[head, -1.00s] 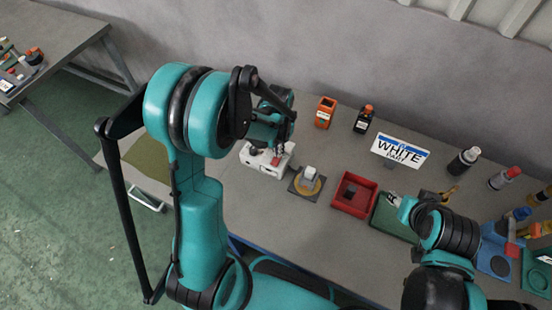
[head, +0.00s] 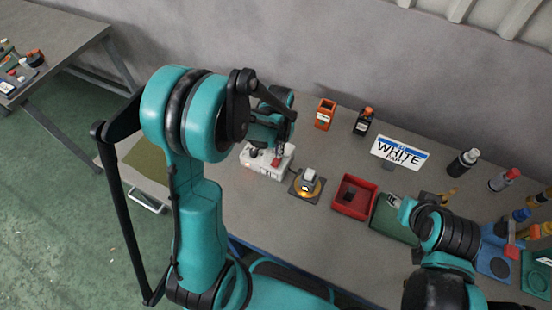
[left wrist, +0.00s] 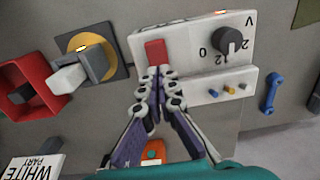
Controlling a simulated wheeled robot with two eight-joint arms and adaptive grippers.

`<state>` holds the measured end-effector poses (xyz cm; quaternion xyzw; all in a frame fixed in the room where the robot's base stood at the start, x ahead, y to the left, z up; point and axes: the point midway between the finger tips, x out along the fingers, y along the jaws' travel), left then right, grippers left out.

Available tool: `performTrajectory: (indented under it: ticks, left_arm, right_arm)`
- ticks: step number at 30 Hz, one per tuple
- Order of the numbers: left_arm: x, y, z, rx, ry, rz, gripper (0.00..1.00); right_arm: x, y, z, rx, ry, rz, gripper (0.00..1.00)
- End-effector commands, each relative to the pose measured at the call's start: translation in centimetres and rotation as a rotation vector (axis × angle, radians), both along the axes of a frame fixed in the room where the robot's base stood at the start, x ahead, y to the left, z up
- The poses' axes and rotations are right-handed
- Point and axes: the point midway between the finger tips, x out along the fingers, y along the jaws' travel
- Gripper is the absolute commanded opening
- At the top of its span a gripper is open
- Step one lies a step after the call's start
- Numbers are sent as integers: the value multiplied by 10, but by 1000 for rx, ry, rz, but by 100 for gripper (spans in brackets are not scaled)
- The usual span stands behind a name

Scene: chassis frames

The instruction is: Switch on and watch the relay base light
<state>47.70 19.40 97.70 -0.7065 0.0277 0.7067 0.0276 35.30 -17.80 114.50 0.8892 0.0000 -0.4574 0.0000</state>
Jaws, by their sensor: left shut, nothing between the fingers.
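The white supply box (head: 268,172) stands on the bench under my left arm. In the left wrist view it shows a red rocker switch (left wrist: 156,52), a black knob (left wrist: 229,40) marked in volts and a small lit orange lamp (left wrist: 221,12). My left gripper (left wrist: 157,72) is shut and empty, its tips at the red switch's near end; contact is unclear. The relay base (head: 308,184) is a dark square plate with a gold disc and a grey block. Its disc glows yellow in the left wrist view (left wrist: 82,43). My right gripper (head: 406,209) is mostly hidden by its arm.
A red tray (head: 352,207) with a dark piece inside stands right of the relay base. Behind are an orange box (head: 325,114), a black-and-orange item (head: 364,120) and a "WHITE PART" sign (head: 400,152). Bottles and coloured fixtures crowd the right end.

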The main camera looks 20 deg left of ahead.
Motion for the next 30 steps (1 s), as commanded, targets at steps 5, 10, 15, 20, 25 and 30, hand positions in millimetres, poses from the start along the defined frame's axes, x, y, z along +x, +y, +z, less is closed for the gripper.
performTrajectory:
  ticks: [5, 10, 15, 20, 25, 30]
  left_arm:
    - [0, 0, 18, 0, 0, 0, 0]
    - [0, 0, 33, 0, 0, 0, 0]
    - [0, 0, 47, 0, 0, 0, 0]
    - [0, 0, 54, 0, 0, 0, 0]
    - [0, 0, 53, 0, 0, 0, 0]
    - [0, 0, 53, 0, 0, 0, 0]
  right_arm:
    - [0, 0, 13, 0, 0, 0, 41]
    - [0, 0, 23, 0, 0, 0, 41]
    - [0, 0, 32, 0, 0, 0, 41]
    - [0, 0, 37, 0, 0, 0, 41]
    - [0, 0, 36, 0, 0, 0, 41]
    - [0, 0, 36, 0, 0, 0, 41]
